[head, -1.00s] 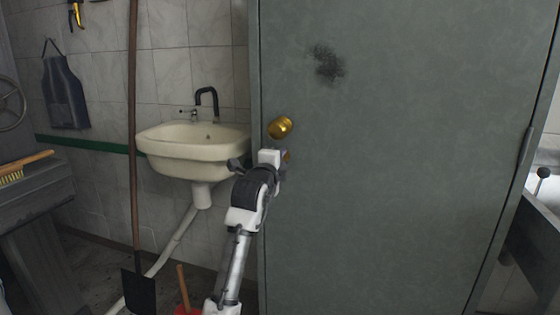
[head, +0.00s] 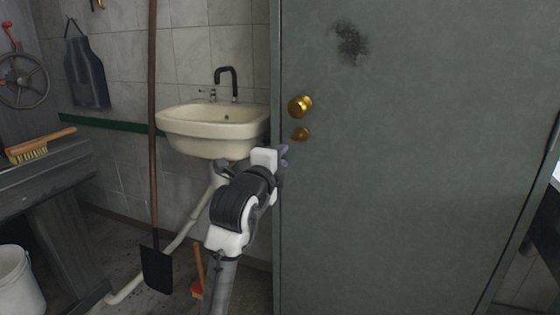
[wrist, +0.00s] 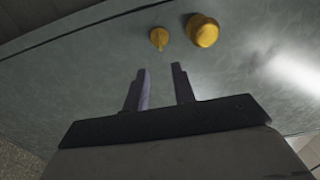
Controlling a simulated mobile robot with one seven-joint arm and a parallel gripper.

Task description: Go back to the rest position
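My gripper (wrist: 162,88) is open in the wrist view, its two fingers apart with nothing between them. In the head view my gripper (head: 283,152) is near the left edge of a grey-green door (head: 400,180), below its brass knob (head: 300,106). A smaller brass lock piece (head: 300,134) sits under the knob. In the wrist view the knob (wrist: 203,30) and the lock piece (wrist: 158,38) lie beyond the fingertips, apart from them. In the head view my arm partly covers the wall behind it.
A cream sink (head: 212,128) hangs on the tiled wall left of the door. A long-handled shovel (head: 156,268) and a red brush (head: 197,288) stand below it. A dark bench (head: 50,180) with a brush (head: 40,146) and a white bucket (head: 18,282) are at left.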

